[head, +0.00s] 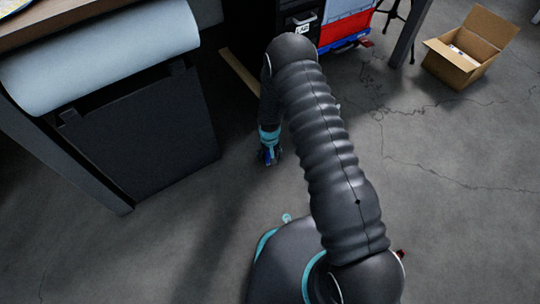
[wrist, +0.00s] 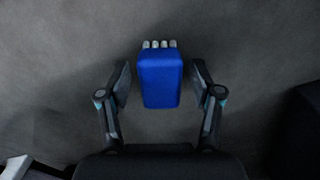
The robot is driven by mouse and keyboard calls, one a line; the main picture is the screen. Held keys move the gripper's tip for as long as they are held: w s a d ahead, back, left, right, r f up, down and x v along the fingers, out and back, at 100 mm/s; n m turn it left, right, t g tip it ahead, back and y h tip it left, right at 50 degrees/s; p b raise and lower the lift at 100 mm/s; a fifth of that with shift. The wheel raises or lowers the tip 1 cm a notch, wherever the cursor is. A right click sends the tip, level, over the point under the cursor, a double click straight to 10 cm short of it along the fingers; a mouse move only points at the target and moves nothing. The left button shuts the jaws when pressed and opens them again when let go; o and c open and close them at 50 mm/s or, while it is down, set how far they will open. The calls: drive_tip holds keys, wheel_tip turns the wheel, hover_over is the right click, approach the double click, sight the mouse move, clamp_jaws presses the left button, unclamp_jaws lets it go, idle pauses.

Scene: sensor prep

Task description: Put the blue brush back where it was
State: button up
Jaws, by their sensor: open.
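The blue brush (wrist: 160,82) shows in the wrist view as a blue block with pale bristle tufts at its far end. It is between the two fingers of my gripper (wrist: 160,85), with a small gap visible on each side. The fingers are open. In the head view my gripper (head: 269,156) is low near the floor, beside the black bin. A bit of blue shows there, but it is too small and dark to make out. I cannot tell from these views whether the brush rests on the floor.
A black bin (head: 145,135) stands at the left beneath a pale roll (head: 100,55) by a table. An open cardboard box (head: 465,55) lies on the floor at the back right. A red and blue case (head: 345,25) is behind my arm. The floor (head: 450,190) at right is clear.

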wheel_tip(320, 180, up, 12)
drive_tip(key=p, duration=0.1)
drive_tip(key=s+d+r+t, duration=0.1)
drive_tip(key=d+r, duration=0.2)
drive_tip(key=r, duration=0.7)
drive_tip(key=s+d+r+m+t, duration=0.1)
drive_tip(key=s+d+r, duration=0.15)
drive_tip(key=r, duration=0.75)
drive_tip(key=s+d+r+t, duration=0.1)
drive_tip(key=d+r, duration=0.2)
drive_tip(key=r, duration=0.7)
drive_tip(key=s+d+r+t, duration=0.1)
drive_tip(key=s+d+r, duration=0.1)
drive_tip(key=s+r, duration=0.3)
drive_tip(key=s+d+r+m, duration=0.1)
drive_tip(key=s+d+r, duration=0.2)
drive_tip(key=s, duration=0.7)
drive_tip(key=s+d+r+t, duration=0.1)
drive_tip(key=s+d+r, duration=0.2)
drive_tip(key=s+r, duration=0.4)
drive_tip(key=shift+s+r+t, duration=0.25)
drive_tip(key=shift+s+t, duration=0.05)
drive_tip(key=shift+s, duration=0.3)
drive_tip(key=shift+d, duration=0.1)
